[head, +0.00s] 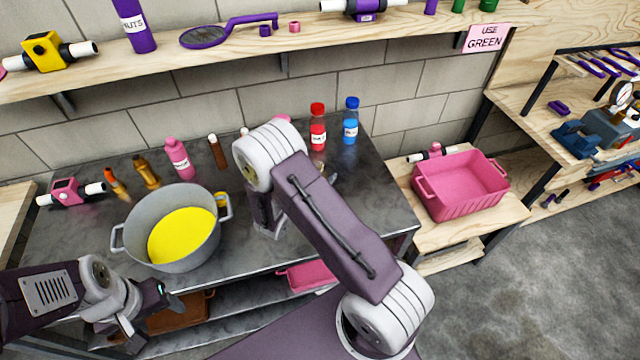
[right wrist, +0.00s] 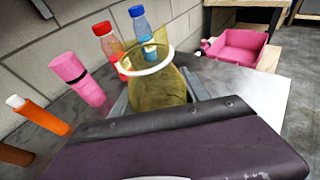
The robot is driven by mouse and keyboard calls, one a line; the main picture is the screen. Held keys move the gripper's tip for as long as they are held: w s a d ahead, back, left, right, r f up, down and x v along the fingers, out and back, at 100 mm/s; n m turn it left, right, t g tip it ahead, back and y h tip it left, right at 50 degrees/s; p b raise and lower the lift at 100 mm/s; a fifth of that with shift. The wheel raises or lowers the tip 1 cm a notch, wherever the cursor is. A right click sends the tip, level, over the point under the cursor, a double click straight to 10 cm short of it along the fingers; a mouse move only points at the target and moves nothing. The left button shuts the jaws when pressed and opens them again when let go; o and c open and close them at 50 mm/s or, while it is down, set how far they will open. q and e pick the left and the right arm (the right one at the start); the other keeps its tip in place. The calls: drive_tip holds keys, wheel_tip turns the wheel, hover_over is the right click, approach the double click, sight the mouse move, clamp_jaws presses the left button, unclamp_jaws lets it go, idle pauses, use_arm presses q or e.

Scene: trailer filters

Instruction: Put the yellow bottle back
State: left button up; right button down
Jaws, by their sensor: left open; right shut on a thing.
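The yellow bottle (right wrist: 160,88) is a see-through yellow flask with a pale ring near its mouth. It stands between the fingers of my right gripper (right wrist: 160,100), which is shut on it. In the head view, my right arm hides most of that gripper and the bottle. My left gripper (head: 148,308) is open and empty, at the lower left, in front of the grey pot (head: 120,240). The pot stands on the metal table and holds yellow content.
A red bottle (head: 318,128) and a blue bottle (head: 350,122) stand at the table's back right. A pink bottle (head: 179,160) and a brown one (head: 217,152) stand along the back. A pink crate (head: 462,208) sits on the right-hand wooden bench. A wooden shelf (head: 205,55) runs above.

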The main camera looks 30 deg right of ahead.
drive_tip(key=shift+w+f, duration=0.1)
drive_tip(key=shift+f, duration=2)
drive_tip(key=shift+f, duration=0.2)
drive_tip(key=c, duration=0.6)
unclamp_jaws()
drive_tip(key=shift+o, duration=0.2)
drive_tip(key=shift+r, duration=0.15)
